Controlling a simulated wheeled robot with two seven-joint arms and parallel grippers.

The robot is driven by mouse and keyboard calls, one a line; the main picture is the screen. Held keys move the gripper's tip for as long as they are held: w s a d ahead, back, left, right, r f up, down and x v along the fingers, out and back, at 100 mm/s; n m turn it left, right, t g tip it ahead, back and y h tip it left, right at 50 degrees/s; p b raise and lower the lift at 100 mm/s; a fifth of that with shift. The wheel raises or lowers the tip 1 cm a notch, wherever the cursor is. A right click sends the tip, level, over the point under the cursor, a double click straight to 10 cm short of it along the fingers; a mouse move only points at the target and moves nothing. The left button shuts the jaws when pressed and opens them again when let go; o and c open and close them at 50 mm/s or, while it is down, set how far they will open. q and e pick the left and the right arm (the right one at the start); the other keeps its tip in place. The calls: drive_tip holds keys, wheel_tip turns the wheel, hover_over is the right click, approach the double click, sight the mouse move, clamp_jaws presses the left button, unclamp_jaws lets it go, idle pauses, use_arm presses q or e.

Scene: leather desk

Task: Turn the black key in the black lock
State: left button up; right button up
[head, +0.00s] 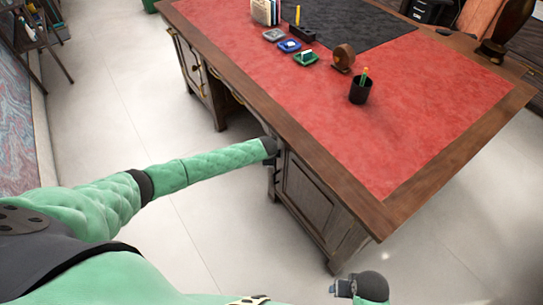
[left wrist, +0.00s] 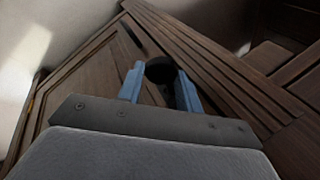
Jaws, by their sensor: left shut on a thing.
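In the left wrist view, the two blue fingers of my left gripper (left wrist: 160,88) stand on either side of a dark round piece, the black key (left wrist: 160,70), and are shut on it. The key is in front of the wooden cabinet door of the desk. The black lock cannot be made out behind the key and fingers. In the head view, my left gripper (head: 272,168) is at the desk's side, just below the tabletop edge, and the key is hidden there. My right gripper (head: 339,288) is at the bottom, away from the desk; its finger opening is unclear.
The desk (head: 355,195) has a red leather top overhanging the cabinet. On it stand a black pen cup (head: 360,92), a round wooden item (head: 343,56) and several small pads.

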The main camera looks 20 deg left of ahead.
idle(0.4)
use_arm(q)
drive_tip(key=shift+s+d+t+y, duration=0.15)
drive_tip(key=shift+t+y, duration=0.15)
drive_tip(key=shift+y, duration=0.2)
drive_tip(key=shift+f+m+t+y, duration=0.2)
drive_tip(key=shift+m+t+y, duration=0.1)
drive_tip(key=shift+t+y, duration=0.15)
drive_tip(key=shift+r+t+y, duration=0.1)
drive_tip(key=shift+t+y, duration=0.15)
drive_tip(key=shift+s+d+f+t+y+b, duration=0.15)
drive_tip(key=shift+f+t+y+b, duration=0.15)
drive_tip(key=shift+t+y, duration=0.25)
drive_tip(key=shift+r+m+t+y+b, duration=0.1)
drive_tip(key=shift+m+t+y+b, duration=0.2)
drive_tip(key=shift+t+y+b, duration=0.1)
